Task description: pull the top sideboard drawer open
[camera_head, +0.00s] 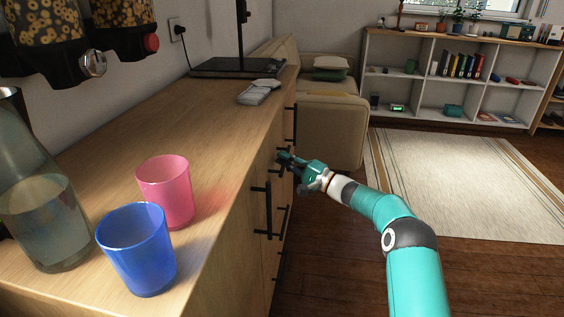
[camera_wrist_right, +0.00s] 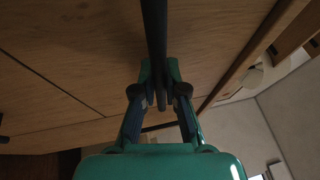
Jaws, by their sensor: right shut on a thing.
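The wooden sideboard (camera_head: 215,120) runs along the left wall, with black bar handles on its front. My right gripper (camera_head: 283,158) is at the upper part of that front, beside the top edge. In the right wrist view, my right gripper (camera_wrist_right: 160,98) is shut on a black handle (camera_wrist_right: 154,35), with the bar running up between its fingers. The wood front (camera_wrist_right: 85,50) fills much of that view. I see no clear gap at the drawer, but the gripper hides part of it. My left gripper is not in view.
On the sideboard top stand a pink cup (camera_head: 165,190), a blue cup (camera_head: 137,248) and a glass jug (camera_head: 45,220). Another black handle (camera_head: 268,210) juts from the front nearby. A sofa (camera_head: 325,115) stands beyond; wooden floor (camera_head: 325,255) lies open to the right.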

